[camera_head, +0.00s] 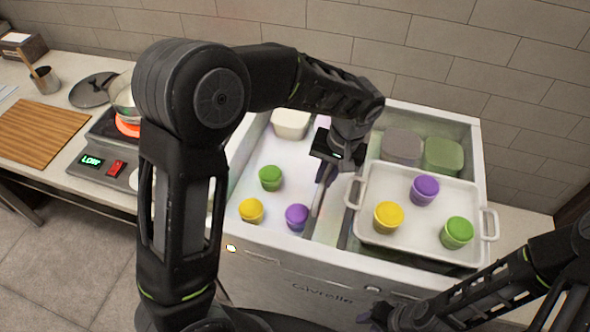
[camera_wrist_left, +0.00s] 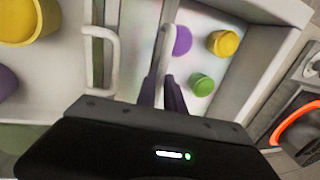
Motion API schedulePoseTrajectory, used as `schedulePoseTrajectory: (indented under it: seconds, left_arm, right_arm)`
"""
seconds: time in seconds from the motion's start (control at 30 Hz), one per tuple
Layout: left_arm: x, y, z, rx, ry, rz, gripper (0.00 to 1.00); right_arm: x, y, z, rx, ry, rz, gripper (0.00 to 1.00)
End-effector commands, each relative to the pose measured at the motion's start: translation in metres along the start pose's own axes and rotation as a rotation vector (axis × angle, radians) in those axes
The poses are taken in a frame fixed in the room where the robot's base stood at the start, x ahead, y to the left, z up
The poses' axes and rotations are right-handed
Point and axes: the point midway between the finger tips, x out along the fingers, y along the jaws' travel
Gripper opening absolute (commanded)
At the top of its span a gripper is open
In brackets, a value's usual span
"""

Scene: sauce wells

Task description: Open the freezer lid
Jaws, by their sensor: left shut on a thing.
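The white freezer chest (camera_head: 300,262) stands in the middle of the head view, with a left and a right part. The lid's upright bar handle (camera_head: 317,198) is near the divider; it also shows in the left wrist view (camera_wrist_left: 159,48). My left gripper (camera_head: 324,178) reaches down over the chest and is shut on this handle, its fingers (camera_wrist_left: 163,85) around it in the wrist view. The lid's panel edges are hard to make out. My right gripper (camera_head: 372,308) is low at the chest's front, its jaws too unclear to judge.
A white tray (camera_head: 350,222) with yellow, purple and green cups lies over the right part, its handle close to my left gripper. Cups and a white tub (camera_head: 291,123) show in the left part. A cooker with a glowing ring (camera_head: 127,128) stands left.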

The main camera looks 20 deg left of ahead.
Motion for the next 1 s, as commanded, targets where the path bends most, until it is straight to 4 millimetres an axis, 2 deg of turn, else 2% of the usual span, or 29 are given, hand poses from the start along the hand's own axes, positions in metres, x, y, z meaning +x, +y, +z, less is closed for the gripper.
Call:
schedulePoseTrajectory:
  seconds: [0.03, 0.2, 0.57, 0.6, 0.8, 0.83, 1.0]
  left_arm:
    - [-0.001, 0.009, -0.001, 0.002, 0.003, 0.001, 0.00]
    - [-0.005, 0.023, -0.001, 0.000, 0.003, 0.001, 0.00]
    - [-0.006, 0.025, -0.001, -0.001, 0.003, 0.001, 0.00]
    - [-0.006, 0.025, -0.001, -0.001, 0.003, 0.001, 0.15]
    - [-0.005, 0.024, -0.001, -0.001, 0.002, 0.000, 0.31]
    - [-0.005, 0.024, -0.001, -0.001, 0.002, 0.000, 0.34]
    - [-0.005, 0.024, -0.001, -0.001, 0.001, 0.000, 0.34]
  right_arm:
    - [0.002, 0.001, 0.000, 0.000, 0.000, 0.000, 0.31]
    - [0.003, 0.001, 0.000, -0.001, 0.001, -0.001, 0.31]
    - [0.003, 0.001, -0.001, -0.001, 0.001, -0.001, 0.31]
    - [0.003, 0.001, -0.001, -0.001, 0.001, -0.001, 0.31]
    - [0.003, 0.001, -0.001, -0.001, 0.001, -0.001, 0.31]
    - [0.003, 0.001, -0.001, -0.001, 0.001, -0.001, 0.31]
    - [0.003, 0.001, -0.001, -0.001, 0.001, -0.001, 0.31]
